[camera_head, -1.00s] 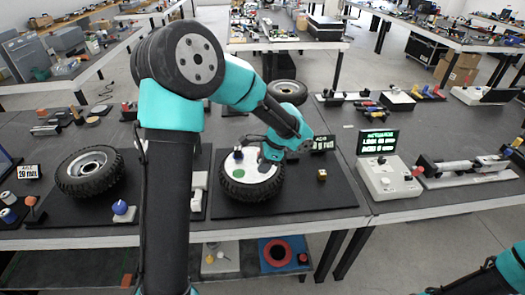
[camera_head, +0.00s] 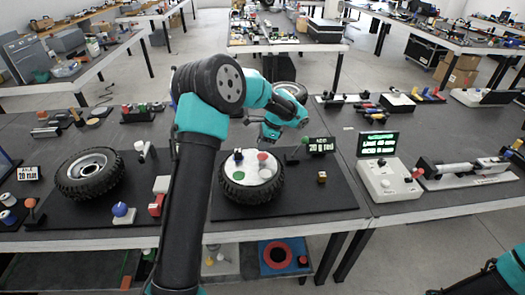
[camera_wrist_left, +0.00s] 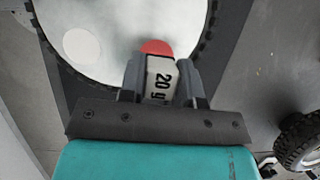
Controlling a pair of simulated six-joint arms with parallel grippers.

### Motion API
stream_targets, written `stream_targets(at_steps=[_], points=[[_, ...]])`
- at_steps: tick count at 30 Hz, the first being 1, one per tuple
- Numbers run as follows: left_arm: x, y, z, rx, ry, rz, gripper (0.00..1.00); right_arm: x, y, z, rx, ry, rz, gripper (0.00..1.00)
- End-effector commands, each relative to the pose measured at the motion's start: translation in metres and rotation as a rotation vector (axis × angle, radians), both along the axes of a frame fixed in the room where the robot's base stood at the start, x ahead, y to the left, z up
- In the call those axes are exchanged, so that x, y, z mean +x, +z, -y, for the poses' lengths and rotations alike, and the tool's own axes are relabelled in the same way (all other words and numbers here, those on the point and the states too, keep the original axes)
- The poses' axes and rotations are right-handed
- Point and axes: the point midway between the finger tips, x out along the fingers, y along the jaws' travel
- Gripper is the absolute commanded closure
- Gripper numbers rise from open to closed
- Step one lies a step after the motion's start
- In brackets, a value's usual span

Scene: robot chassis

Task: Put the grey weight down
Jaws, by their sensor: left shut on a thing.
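The grey weight (camera_wrist_left: 160,78), labelled "20 g", is between the fingers of my left gripper (camera_wrist_left: 161,78) in the left wrist view. The gripper is shut on it. In the head view my left gripper (camera_head: 266,138) is over the back edge of a tyre with a white disc (camera_head: 258,189); the weight cannot be made out there. The disc carries a red spot (camera_head: 262,156), a green spot (camera_head: 238,175) and a white spot (camera_wrist_left: 81,45). In the wrist view the red spot (camera_wrist_left: 155,47) lies just beyond the weight, partly covered. Whether the weight touches the disc cannot be told.
A small sign (camera_head: 321,145) appears to read 20 g red. A second tyre (camera_head: 89,174) lies left, a third (camera_head: 290,90) behind. A white device (camera_head: 388,180) stands right.

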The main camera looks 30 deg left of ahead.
Motion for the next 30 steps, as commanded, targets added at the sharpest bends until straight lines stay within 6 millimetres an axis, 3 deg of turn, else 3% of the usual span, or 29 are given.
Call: stream_targets(at_steps=[5,12,25,26,30], points=[[0.0,-0.007,0.0,-0.001,-0.001,-0.001,0.91,0.0,0.0,0.0,0.0,0.0,0.0,0.57],[0.0,-0.034,0.0,-0.001,0.0,-0.001,0.91,0.0,0.0,0.0,0.0,0.0,0.0,0.57],[0.0,-0.039,0.0,0.0,0.0,0.0,0.91,0.0,0.0,0.0,0.0,0.0,0.0,0.57],[0.0,-0.038,0.0,0.0,0.0,0.0,0.67,0.0,0.0,0.0,0.0,0.0,0.0,0.57],[0.0,-0.038,0.0,0.0,0.0,0.0,0.54,0.0,0.0,0.0,0.0,0.0,0.0,0.57]])
